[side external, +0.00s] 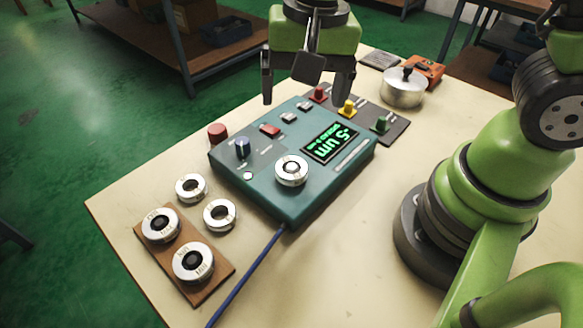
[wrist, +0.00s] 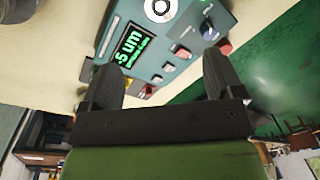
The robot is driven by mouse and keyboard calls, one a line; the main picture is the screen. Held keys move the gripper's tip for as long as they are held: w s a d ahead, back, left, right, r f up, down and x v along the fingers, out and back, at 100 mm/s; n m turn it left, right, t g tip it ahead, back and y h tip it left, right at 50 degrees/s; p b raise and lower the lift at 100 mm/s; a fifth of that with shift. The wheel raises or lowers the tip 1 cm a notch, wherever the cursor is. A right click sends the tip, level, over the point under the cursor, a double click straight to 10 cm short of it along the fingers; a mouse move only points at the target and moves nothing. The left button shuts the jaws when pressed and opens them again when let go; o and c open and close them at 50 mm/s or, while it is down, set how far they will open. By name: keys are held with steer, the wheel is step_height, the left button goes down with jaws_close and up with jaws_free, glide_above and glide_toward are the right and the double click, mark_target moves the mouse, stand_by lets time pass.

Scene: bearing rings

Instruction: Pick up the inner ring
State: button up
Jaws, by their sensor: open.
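Two loose silver rings lie on the table left of the teal gauge box: one further back (side external: 179,188) and one nearer (side external: 208,221). I cannot tell which is the inner ring. Another silver ring-shaped part (side external: 281,178) sits on top of the teal gauge box (side external: 310,207); it also shows at the top edge of the wrist view (wrist: 150,10). My gripper (side external: 305,95) is open and empty, raised above the back of the box, away from the loose rings. In the wrist view its fingers (wrist: 160,70) point towards the box with nothing between them.
A brown board (side external: 213,277) left of the box holds two larger labelled rings. A dark panel with red, yellow and green knobs (side external: 348,108), a lidded metal pot (side external: 402,90) and an orange box (side external: 428,69) stand behind. A blue cable (side external: 246,276) runs to the front edge.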

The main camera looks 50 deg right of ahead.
steer(key=g, duration=0.1)
glide_above(291, 166)
steer(key=shift+m+h, duration=0.3)
steer(key=f, duration=0.8)
steer(key=shift+s+d, duration=0.15)
steer(key=shift+s, duration=0.1)
steer(key=shift+w+f, duration=0.15)
steer(key=shift+f, duration=1.35)
steer(key=shift+w+f, duration=0.1)
steer(key=shift+f, duration=1.35)
steer(key=shift+c, duration=0.5)
steer(key=c, duration=1.1)
